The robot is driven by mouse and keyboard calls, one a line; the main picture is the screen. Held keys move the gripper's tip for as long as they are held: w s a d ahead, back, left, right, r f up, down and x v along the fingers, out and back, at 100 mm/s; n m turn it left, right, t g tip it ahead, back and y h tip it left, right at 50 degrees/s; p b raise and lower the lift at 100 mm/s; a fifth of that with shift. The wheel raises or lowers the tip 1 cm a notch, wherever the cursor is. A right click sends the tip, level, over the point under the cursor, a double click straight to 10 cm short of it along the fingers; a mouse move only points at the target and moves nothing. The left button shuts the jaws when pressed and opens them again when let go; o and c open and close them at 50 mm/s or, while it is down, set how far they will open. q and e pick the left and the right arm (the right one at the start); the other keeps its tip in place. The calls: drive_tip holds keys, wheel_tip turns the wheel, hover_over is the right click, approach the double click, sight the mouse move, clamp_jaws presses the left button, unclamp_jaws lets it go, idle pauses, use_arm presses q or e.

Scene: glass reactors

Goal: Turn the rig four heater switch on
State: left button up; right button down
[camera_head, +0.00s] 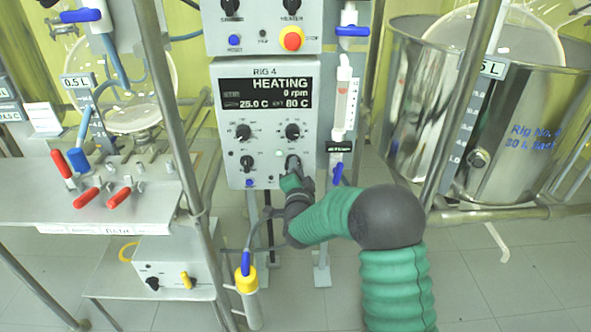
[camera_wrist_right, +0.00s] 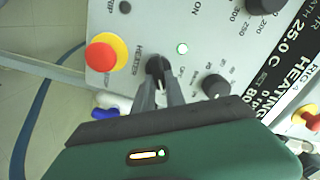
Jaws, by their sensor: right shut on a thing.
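The rig 4 control box (camera_head: 225,125) hangs in the middle of the head view. Its display (camera_head: 267,93) reads HEATING, 0 rpm, 25.0 C and 80 C. My right gripper (camera_head: 292,172) is at the lower right of this box. In the wrist view my right gripper (camera_wrist_right: 157,84) is shut on the black heater switch (camera_wrist_right: 154,66), with the fingers on both sides of it. The label HEATER shows beside the switch, and a lit green lamp (camera_wrist_right: 182,48) is close by. The fingers partly hide the switch, so its exact setting is unclear. My left gripper is out of view.
A red and yellow stop button (camera_wrist_right: 105,53) is close to the switch. Other knobs (camera_head: 243,131) are on the box. A steel vessel (camera_head: 515,120) stands at the right. A shelf with red-handled valves (camera_head: 88,198) is at the left. A metal post (camera_head: 165,90) rises left of the box.

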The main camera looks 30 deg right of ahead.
drive_tip(key=shift+s+d+f, duration=0.1)
drive_tip(key=shift+f, duration=0.15)
drive_tip(key=c, duration=1.4)
unclamp_jaws()
drive_tip(key=shift+r, duration=0.1)
drive_tip(key=p+v, duration=0.3)
drive_tip(key=v, duration=1.4)
